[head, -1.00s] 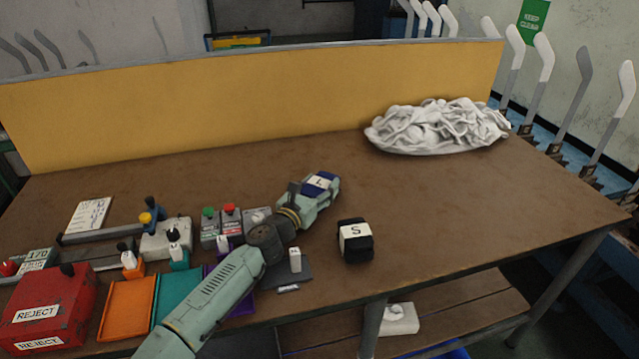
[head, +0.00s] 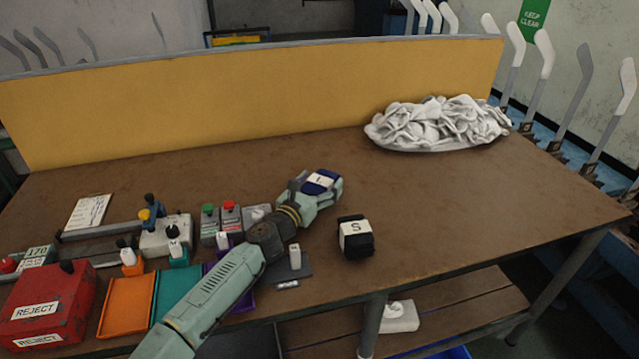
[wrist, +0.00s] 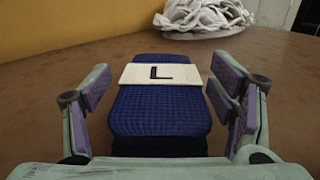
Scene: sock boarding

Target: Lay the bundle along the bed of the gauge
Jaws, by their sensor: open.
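A dark blue bundle with a white band marked L (head: 322,181) lies on the table near the middle. It also shows in the wrist view (wrist: 160,110), between my jaws. My gripper (wrist: 165,100) is open, with one finger on each side of the bundle and visible gaps to it. In the head view my gripper (head: 318,190) partly hides the bundle. A black bundle with a white band marked S (head: 356,238) sits to the right, nearer the front edge. At the left is what looks like the gauge, with a long grey rail (head: 92,231) and a display reading 170 (head: 38,257).
A pile of white socks (head: 440,124) lies at the back right. Orange (head: 126,305) and teal (head: 176,290) trays and a red reject box (head: 45,308) stand at the front left. A yellow panel (head: 250,100) closes the back. The table's right side is clear.

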